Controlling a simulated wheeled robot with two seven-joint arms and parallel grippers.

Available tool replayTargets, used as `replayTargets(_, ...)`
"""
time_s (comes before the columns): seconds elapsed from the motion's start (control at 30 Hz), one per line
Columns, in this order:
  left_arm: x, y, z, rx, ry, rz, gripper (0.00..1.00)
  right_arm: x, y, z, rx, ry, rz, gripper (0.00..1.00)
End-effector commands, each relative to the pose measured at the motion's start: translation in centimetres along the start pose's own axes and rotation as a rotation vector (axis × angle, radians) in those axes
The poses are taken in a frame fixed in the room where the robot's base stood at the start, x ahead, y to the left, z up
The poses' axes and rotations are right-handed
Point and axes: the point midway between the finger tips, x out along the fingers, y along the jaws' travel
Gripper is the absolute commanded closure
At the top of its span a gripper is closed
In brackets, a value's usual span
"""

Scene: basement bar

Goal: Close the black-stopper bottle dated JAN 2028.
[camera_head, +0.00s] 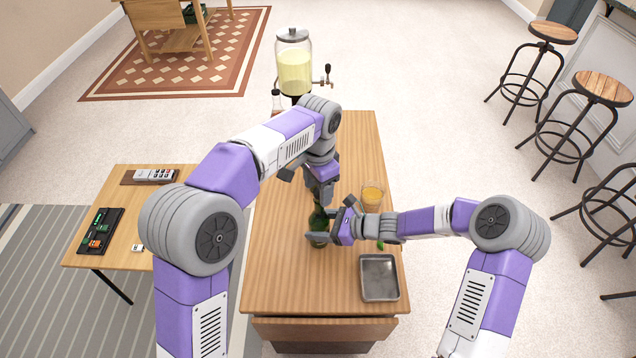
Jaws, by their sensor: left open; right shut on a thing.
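A dark green bottle (319,221) stands upright on the wooden table (275,270), near its middle. My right gripper (320,229) comes in from the right and is shut on the bottle's body. My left gripper (322,198) is open and points down at the bottle's top, just above my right gripper. The bottle's neck and any stopper are hidden by my grippers, and no date on it is readable. A second, clear bottle (276,99) with a dark top stands at the table's far left end, partly behind my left arm. I cannot tell its date.
A glass of orange drink (373,196) stands right of my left gripper. A grey metal tray (380,278) lies at the table's near right, with a small green thing (380,246) behind it. A drink dispenser (294,65) is at the far end. The table's near left is clear.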

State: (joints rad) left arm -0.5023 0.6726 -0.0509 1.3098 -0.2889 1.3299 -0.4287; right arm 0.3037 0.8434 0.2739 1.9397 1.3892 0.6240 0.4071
Motion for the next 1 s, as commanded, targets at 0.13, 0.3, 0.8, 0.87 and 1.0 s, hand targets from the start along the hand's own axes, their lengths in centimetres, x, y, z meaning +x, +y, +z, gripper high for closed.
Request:
replayTargets(0.13,-1.1,0.0,-0.1,0.0,0.004,-0.002,0.41,0.0,0.0,0.1,-0.001,-0.001,0.0,0.87)
replayTargets(0.3,-4.3,0.0,-0.2,0.001,0.006,-0.003,0.41,0.0,0.0,0.0,-0.001,-0.001,0.0,0.87)
replayTargets(0.8,-11.5,0.0,-0.1,0.001,0.002,-0.001,0.41,0.0,0.0,0.1,-0.001,-0.001,0.0,0.87)
replayTargets(0.87,-11.8,0.0,0.0,0.001,0.001,0.0,0.41,0.0,0.0,0.1,-0.001,-0.001,0.0,0.87)
replayTargets(1.0,-12.0,0.0,0.0,0.001,0.0,0.0,0.41,0.0,0.0,0.1,-0.001,-0.001,0.0,0.87)
